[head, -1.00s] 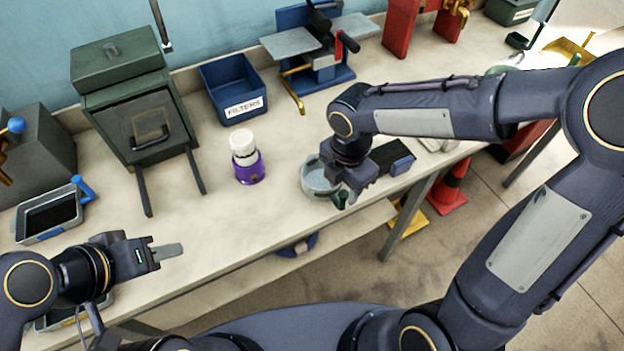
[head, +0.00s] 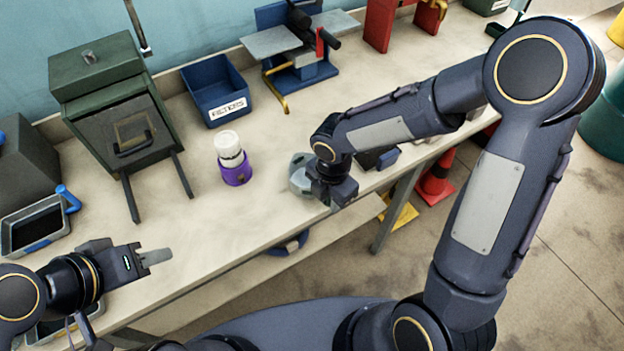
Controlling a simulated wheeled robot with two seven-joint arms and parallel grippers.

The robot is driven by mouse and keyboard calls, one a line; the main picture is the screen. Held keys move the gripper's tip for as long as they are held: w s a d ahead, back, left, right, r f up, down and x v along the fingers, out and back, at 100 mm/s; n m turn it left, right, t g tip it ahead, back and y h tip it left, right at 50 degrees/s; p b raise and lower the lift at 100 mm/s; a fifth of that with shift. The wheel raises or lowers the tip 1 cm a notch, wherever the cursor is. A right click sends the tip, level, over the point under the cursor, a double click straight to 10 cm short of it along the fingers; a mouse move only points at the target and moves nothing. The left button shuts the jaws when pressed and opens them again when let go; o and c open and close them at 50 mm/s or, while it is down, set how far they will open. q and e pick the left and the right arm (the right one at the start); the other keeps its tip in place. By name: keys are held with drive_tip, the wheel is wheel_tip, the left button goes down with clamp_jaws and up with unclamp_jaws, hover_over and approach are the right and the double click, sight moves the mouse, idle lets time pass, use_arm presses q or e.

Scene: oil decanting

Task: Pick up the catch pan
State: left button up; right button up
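A round grey pan (head: 299,174) sits near the front edge of the bench; it looks like the catch pan. My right gripper (head: 334,201) is at its right side, pointing down, and hides part of it. I cannot tell whether its fingers are closed on the rim. My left gripper (head: 157,257) is over the bench's front left, away from the round pan. Its fingers are seen nearly edge-on and their gap is unclear.
A white-capped bottle in a purple holder (head: 237,173) stands left of the pan. A blue filters bin (head: 218,91), a green box-like unit (head: 100,70) and a blue-handled tray (head: 38,233) stand further left. Bench between the bottle and my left gripper is clear.

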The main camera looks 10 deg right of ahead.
clamp_jaws()
drive_tip(key=shift+r, duration=0.1)
